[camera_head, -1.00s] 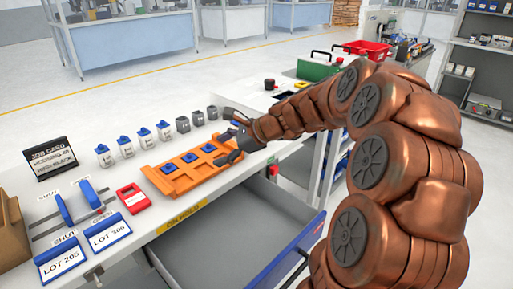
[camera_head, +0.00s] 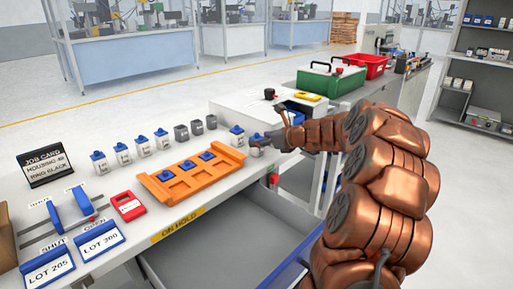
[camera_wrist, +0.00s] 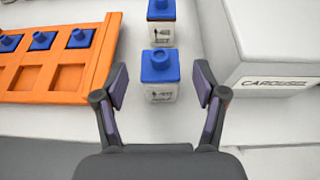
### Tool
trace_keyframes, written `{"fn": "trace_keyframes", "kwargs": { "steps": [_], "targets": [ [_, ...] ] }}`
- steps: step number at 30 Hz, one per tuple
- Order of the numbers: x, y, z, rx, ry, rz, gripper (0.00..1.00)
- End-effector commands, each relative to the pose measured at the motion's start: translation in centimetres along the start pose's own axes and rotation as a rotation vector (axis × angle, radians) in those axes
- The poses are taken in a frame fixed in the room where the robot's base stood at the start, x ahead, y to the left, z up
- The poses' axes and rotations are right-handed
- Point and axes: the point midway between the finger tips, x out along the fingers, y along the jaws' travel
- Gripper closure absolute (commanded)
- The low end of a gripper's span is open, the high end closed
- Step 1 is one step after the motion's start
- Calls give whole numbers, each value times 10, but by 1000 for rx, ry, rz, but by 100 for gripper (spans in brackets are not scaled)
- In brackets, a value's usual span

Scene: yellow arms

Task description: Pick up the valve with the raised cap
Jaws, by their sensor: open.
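In the wrist view, a white valve with a blue cap (camera_wrist: 160,75) stands upright between my gripper's (camera_wrist: 161,76) spread fingertips. I see clear gaps on both sides of it. A second blue-capped white valve (camera_wrist: 161,14) stands just beyond it. In the head view, these two stand right of the orange tray: the farther one (camera_head: 236,135) and the nearer one (camera_head: 257,142), which my gripper (camera_head: 268,141) partly hides. I cannot tell for sure which cap is raised. More blue-capped valves (camera_head: 122,153) stand in a row behind the tray.
The orange tray (camera_head: 222,179) holds several blue-topped pieces in its back pockets; its front pockets look empty. Grey pieces (camera_head: 181,133) stand behind it. A white box marked CAROUSEL (camera_wrist: 275,45) stands close to the right of my gripper. An open drawer (camera_head: 215,240) lies below the bench.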

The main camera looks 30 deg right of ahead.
Motion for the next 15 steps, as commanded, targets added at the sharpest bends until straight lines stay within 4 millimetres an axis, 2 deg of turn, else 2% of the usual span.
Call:
{"fn": "trace_keyframes", "kwargs": {
  "steps": [3,6,15],
  "targets": [
    [16,0,-2,1,1,2,29],
    [23,0,0,0,-1,0,29],
    [25,0,0,-1,-1,-1,31]
  ]
}}
